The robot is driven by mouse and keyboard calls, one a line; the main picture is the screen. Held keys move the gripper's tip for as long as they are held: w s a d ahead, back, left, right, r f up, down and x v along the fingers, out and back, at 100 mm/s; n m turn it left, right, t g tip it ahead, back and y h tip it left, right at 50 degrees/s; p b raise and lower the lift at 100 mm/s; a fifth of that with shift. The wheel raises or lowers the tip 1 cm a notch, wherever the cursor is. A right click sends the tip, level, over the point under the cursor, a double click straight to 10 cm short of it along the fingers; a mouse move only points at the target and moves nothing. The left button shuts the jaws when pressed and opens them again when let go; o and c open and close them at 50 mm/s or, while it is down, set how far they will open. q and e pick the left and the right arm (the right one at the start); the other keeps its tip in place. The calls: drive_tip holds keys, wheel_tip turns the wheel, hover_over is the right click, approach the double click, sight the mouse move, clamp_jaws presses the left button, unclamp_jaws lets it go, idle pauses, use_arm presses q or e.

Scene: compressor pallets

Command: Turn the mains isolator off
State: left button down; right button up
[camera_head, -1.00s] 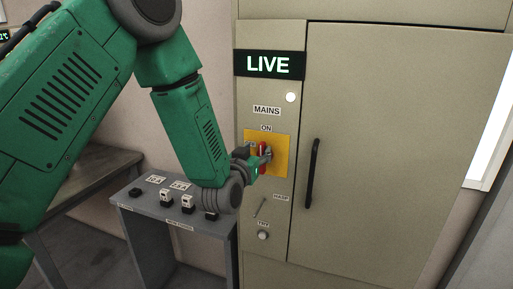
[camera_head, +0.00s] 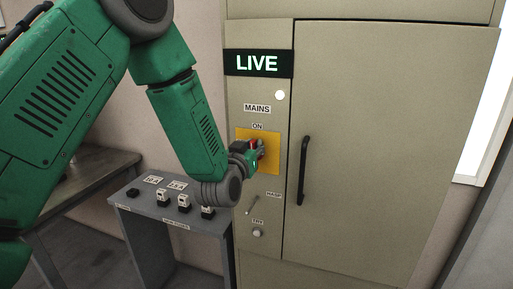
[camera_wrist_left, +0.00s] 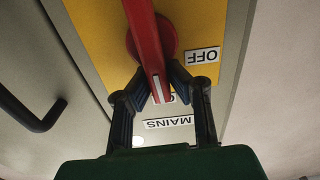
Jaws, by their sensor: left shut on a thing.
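The mains isolator is a red handle (camera_head: 254,143) on a yellow plate (camera_head: 272,160), set in the narrow left panel of a beige cabinet. In the left wrist view the red handle (camera_wrist_left: 144,35) runs from its round red hub toward the MAINS label, over a mostly covered label. The OFF label (camera_wrist_left: 201,56) lies to the side of the hub, clear of the handle. My left gripper (camera_head: 259,152) is at the handle; in the wrist view its two dark fingers (camera_wrist_left: 160,80) are shut on the handle's end. The sign (camera_head: 258,64) above reads LIVE. My right gripper is not in view.
A white lamp (camera_head: 280,95) glows above the MAINS label. A HASP lever (camera_head: 252,206) and a small knob (camera_head: 257,234) sit below the plate. The black door handle (camera_head: 303,170) is to the right. A grey stand (camera_head: 150,210) with several small items is at lower left.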

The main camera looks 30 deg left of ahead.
use_arm(q)
drive_tip(key=shift+s+a+f+n+b, duration=0.15)
drive_tip(key=shift+a+f+n+b, duration=0.4)
drive_tip(key=shift+n+b, duration=1.9)
drive_tip(key=shift+s+a+f+n+b, duration=0.25)
drive_tip(key=shift+f+n+b, duration=1)
drive_tip(key=shift+n, duration=2.05)
drive_tip(key=shift+s+a+f+n+b, duration=0.1)
drive_tip(key=shift+a+f+n+b, duration=0.3)
drive_tip(key=shift+n+b, duration=2.2)
drive_tip(key=shift+r+n, duration=0.15)
drive_tip(key=shift+n, duration=0.2)
drive_tip(key=c, duration=1.5)
unclamp_jaws()
drive_tip(key=shift+c, duration=0.2)
drive_tip(key=shift+w+r, duration=0.1)
drive_tip(key=shift+r, duration=0.15)
